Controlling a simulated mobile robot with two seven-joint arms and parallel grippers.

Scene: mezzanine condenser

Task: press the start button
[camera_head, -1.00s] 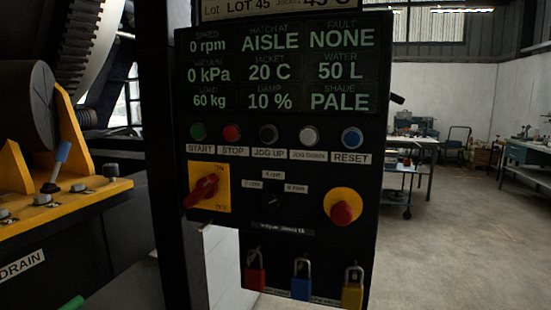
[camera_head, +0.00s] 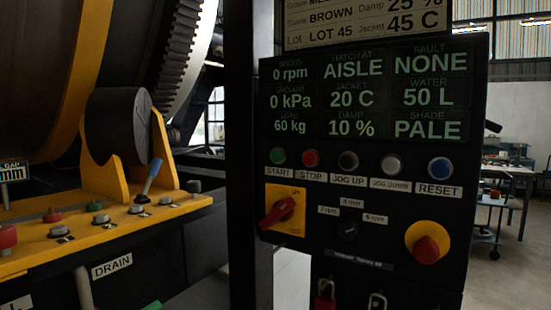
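The green start button (camera_head: 278,156) is at the left end of a row of buttons on the black control panel (camera_head: 385,200), above a START label. To its right are the red stop button (camera_head: 310,158), the dark JOG UP button (camera_head: 348,161), the grey JOG DOWN button (camera_head: 392,164) and the blue reset button (camera_head: 440,168). The panel display (camera_head: 368,97) reads 0 rpm, AISLE, NONE and 0 kPa. Neither of my grippers is in view.
Below the buttons are a red rotary switch (camera_head: 279,211) on a yellow plate and a red emergency-stop knob (camera_head: 427,246). A yellow machine frame (camera_head: 110,225) with a blue-handled lever (camera_head: 151,178) stands at left. Open floor and workbenches lie at right.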

